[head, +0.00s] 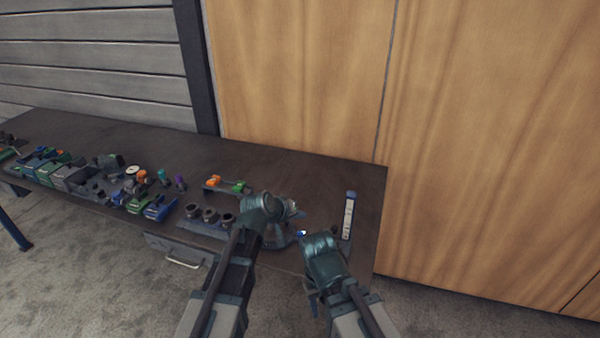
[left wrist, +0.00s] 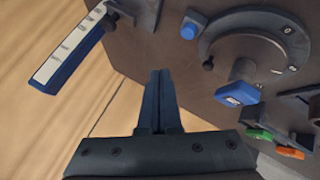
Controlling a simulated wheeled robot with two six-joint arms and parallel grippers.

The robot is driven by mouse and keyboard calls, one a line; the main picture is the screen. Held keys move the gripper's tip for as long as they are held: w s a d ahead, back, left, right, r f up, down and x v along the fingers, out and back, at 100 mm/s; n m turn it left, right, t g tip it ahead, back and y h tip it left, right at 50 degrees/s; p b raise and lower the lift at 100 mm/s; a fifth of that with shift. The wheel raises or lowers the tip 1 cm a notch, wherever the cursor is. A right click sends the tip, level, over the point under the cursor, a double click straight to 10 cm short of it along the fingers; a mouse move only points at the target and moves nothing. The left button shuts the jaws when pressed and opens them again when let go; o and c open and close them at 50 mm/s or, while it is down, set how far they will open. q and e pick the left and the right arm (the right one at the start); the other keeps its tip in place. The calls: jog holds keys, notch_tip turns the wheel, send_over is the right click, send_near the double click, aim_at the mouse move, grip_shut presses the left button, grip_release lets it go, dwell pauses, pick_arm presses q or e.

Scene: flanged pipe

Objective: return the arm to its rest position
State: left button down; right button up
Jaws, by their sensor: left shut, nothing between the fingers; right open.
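My left arm's gripper (head: 290,208) is above the right part of the dark workbench (head: 330,178). In the left wrist view its two fingers (left wrist: 160,100) are together with nothing between them. A round grey flange (left wrist: 212,50) lies on the bench beyond the fingers, with a blue-ended part (left wrist: 238,94) at its lower edge. In the head view the flange (head: 275,243) is partly hidden behind my left wrist. My right gripper (head: 312,297) is open, low at the bench's front edge; its fingers are hard to make out.
A blue-and-white bar (head: 348,215) lies near the bench's right end. A small blue block (left wrist: 190,28) is beside the flange. A holder with dark cups (head: 210,215) and an orange-and-green rack (head: 227,184) stand left of my left gripper. Many parts crowd the bench's left half.

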pick_arm(q)
jog(key=s+f+m+g, duration=0.1)
jog(key=s, duration=0.3)
jog(key=s+f+m+g+y, duration=0.1)
jog(key=s+f, duration=0.1)
jog(key=s, duration=0.2)
jog(key=s+f+m+g+y, duration=0.1)
jog(key=s, duration=0.3)
jog(key=shift+f+g, duration=0.35)
jog(key=shift+g, duration=0.05)
jog(key=s+a+f+m+g+y, duration=0.1)
jog(key=s+a+g+y, duration=0.1)
jog(key=s, duration=0.5)
jog(key=s+a+m+g+y, duration=0.1)
jog(key=s+a+g+y, duration=0.1)
jog(key=s, duration=0.4)
jog(key=shift+s+a+f+m+y, duration=0.3)
jog(key=shift+s+a+f+y, duration=0.1)
jog(key=shift+a, duration=0.4)
